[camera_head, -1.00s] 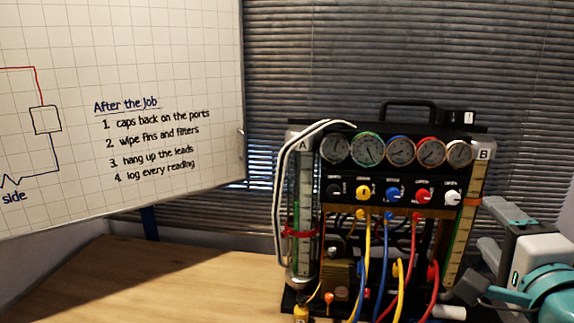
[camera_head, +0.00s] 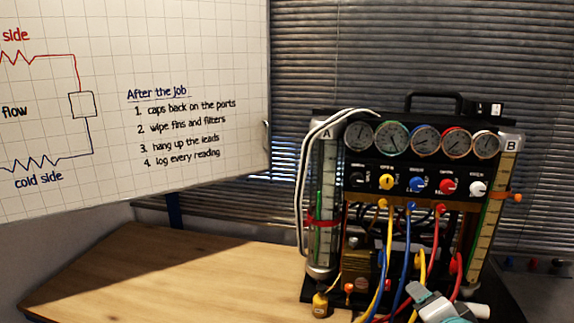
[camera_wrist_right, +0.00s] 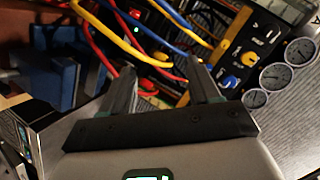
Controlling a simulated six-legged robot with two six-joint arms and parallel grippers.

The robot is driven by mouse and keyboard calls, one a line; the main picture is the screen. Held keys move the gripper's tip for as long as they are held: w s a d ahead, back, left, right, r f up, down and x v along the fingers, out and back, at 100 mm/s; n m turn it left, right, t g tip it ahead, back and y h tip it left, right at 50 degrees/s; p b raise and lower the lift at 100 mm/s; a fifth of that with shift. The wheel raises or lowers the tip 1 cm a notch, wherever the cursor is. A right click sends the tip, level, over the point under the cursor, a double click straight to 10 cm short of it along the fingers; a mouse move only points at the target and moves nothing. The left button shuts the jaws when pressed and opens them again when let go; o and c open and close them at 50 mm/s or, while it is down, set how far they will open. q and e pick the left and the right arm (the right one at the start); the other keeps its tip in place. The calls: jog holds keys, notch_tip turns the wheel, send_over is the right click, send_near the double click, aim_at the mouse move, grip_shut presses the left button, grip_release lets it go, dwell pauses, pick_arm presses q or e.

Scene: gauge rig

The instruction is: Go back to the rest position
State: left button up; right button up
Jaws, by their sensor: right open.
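My right gripper (camera_wrist_right: 162,85) is open and empty in the right wrist view. Its two fingers point at the hoses and the gauge rig's front, with no hose seen between them for certain. In the head view, a grey and teal part of my right arm (camera_head: 434,303) shows at the bottom edge, in front of the rig's lower hoses. The gauge rig (camera_head: 430,180) stands upright on the wooden table, with a row of gauges (camera_head: 425,139), coloured knobs and yellow, blue and red hoses (camera_head: 408,250). My left gripper is in no view.
The wooden table (camera_head: 170,275) is clear left of the rig. A whiteboard (camera_head: 200,60) with notes hangs at the left, before closed blinds. White tubing (camera_head: 302,190) loops down the rig's left side. A blue object (camera_wrist_right: 55,75) is left of the fingers.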

jog(key=s+a+f+n+g+y+b, duration=0.1)
jog(key=s+a+f+n+g, duration=0.1)
jog(key=f, duration=0.8)
jog(key=s+a+f+n+g+y+b, duration=0.1)
jog(key=a+f+n+g, duration=0.15)
jog(key=f, duration=0.65)
jog(key=s+a+f+n+g+y+b, duration=0.1)
jog(key=s+a+f+g, duration=0.1)
jog(key=f, duration=0.8)
jog(key=s+a+f+n+g+y+b, duration=0.1)
jog(key=s+a+f+n+g, duration=0.1)
jog(key=s+f, duration=0.6)
jog(key=s+a+f+n+g+y+b, duration=0.1)
jog(key=s+a+f+n+g+b, duration=0.1)
jog(key=s+f, duration=0.7)
jog(key=a+f+n+g, duration=0.1)
jog(key=a+g, duration=0.1)
jog(key=a, duration=0.1)
jog(key=shift+a, duration=0.15)
jog(key=shift+g, duration=0.25)
